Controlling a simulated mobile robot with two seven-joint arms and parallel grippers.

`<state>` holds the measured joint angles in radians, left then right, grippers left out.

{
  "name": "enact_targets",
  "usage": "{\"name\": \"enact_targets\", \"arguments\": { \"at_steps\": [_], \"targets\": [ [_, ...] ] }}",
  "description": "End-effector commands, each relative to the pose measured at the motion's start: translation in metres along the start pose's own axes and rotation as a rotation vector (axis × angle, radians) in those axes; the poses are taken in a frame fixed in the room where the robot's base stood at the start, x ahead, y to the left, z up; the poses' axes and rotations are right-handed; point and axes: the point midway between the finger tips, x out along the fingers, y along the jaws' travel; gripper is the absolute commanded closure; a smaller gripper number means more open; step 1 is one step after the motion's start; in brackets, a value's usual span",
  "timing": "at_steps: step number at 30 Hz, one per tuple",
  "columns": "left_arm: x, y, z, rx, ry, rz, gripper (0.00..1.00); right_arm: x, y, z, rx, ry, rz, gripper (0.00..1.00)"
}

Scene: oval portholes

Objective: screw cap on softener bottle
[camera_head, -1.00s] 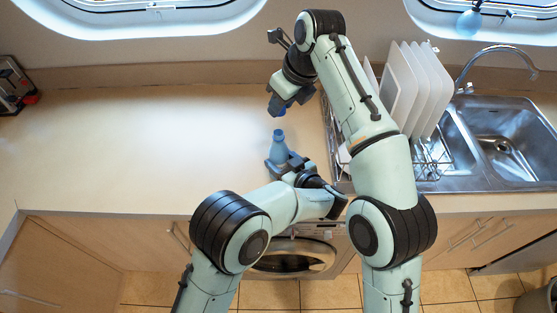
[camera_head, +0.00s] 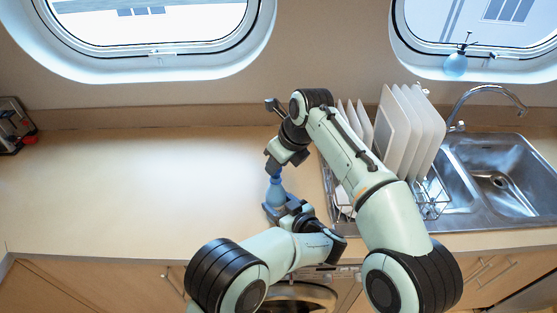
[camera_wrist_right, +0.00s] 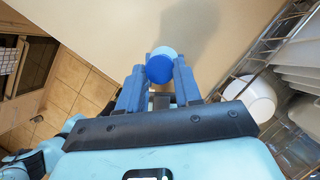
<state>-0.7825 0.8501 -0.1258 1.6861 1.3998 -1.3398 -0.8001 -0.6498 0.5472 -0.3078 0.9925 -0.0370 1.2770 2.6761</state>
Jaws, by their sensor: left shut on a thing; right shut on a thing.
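The light blue softener bottle (camera_head: 275,196) stands upright at the counter's front part, left of the dish rack. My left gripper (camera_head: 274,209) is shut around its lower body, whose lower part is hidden. My right gripper (camera_head: 277,168) is directly above, pointing down, shut on the blue cap (camera_head: 275,175). The cap is at the bottle's neck; I cannot tell whether it is seated on the thread. In the right wrist view the cap (camera_wrist_right: 159,70) sits between the fingertips of my right gripper (camera_wrist_right: 158,74), with a paler blue part of the bottle (camera_wrist_right: 164,51) just behind it.
A dish rack (camera_head: 433,198) with upright white plates (camera_head: 397,132) stands right of the grippers, close to my right arm. Beyond it is a steel sink (camera_head: 505,180) with a tap (camera_head: 488,90). The counter (camera_head: 130,190) to the left is wide and clear.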

Motion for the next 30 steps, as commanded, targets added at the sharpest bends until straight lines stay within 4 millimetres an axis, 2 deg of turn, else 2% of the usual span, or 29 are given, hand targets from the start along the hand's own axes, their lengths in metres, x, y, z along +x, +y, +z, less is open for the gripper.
{"name": "enact_targets", "arguments": {
  "at_steps": [8, 16, 30],
  "targets": [
    [0.000, 0.000, -0.001, -0.001, 0.001, 0.000, 0.93, 0.003, 0.000, -0.001, 0.000, 0.002, 0.001, 0.94],
    [0.000, 0.000, -0.001, -0.001, 0.001, 0.000, 0.93, 0.016, 0.000, -0.007, -0.001, 0.001, 0.001, 0.94],
    [0.000, 0.000, -0.001, -0.001, 0.002, 0.000, 0.93, 0.016, 0.000, -0.007, -0.001, 0.001, 0.001, 0.94]
  ]
}}
